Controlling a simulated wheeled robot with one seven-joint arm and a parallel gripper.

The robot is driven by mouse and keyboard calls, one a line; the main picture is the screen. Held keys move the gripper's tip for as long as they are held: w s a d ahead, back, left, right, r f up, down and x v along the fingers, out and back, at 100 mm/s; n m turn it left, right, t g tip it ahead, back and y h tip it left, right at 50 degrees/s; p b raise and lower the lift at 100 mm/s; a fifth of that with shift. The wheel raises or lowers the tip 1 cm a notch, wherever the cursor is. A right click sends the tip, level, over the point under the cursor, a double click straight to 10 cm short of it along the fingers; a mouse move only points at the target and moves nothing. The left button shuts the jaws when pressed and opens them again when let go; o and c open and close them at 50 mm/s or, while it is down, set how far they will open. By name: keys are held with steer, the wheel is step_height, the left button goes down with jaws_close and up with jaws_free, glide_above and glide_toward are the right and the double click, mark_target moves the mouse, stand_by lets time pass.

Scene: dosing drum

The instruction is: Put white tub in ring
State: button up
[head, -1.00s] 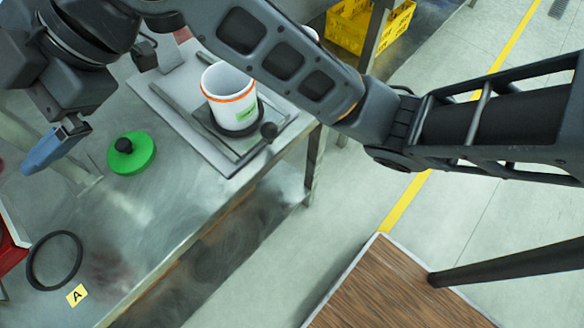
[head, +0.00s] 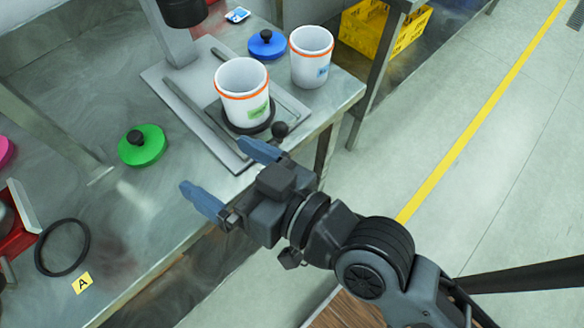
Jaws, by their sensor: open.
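A white tub (head: 243,88) with an orange band and a green label stands upright on a dark round base on the grey plate. A second white tub (head: 311,58) with an orange band and a blue label stands behind it to the right. A black ring (head: 62,247) lies flat and empty on the metal table at the left, beside a yellow card marked A (head: 82,283). My gripper (head: 230,176) is open and empty, with blue fingers apart near the table's front edge, in front of the green-labelled tub and not touching it.
The grey plate (head: 190,108) carries a column and a small lever with a black knob (head: 280,129). A green lid (head: 142,146) and a blue lid (head: 267,44) lie on the table. A red object (head: 28,215) stands left of the ring. A yellow crate (head: 385,32) is beyond the table.

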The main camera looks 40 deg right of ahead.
steer(key=s+d+h, duration=0.1)
steer(key=s+d, duration=0.3)
steer(key=s, duration=0.3)
steer(key=s+d+h, duration=0.1)
steer(key=s+d, duration=0.3)
steer(key=s, duration=0.3)
steer(key=s+d+f+g+h, duration=0.1)
steer(key=s+d, duration=0.3)
steer(key=s, duration=0.3)
steer(key=shift+n, duration=0.3)
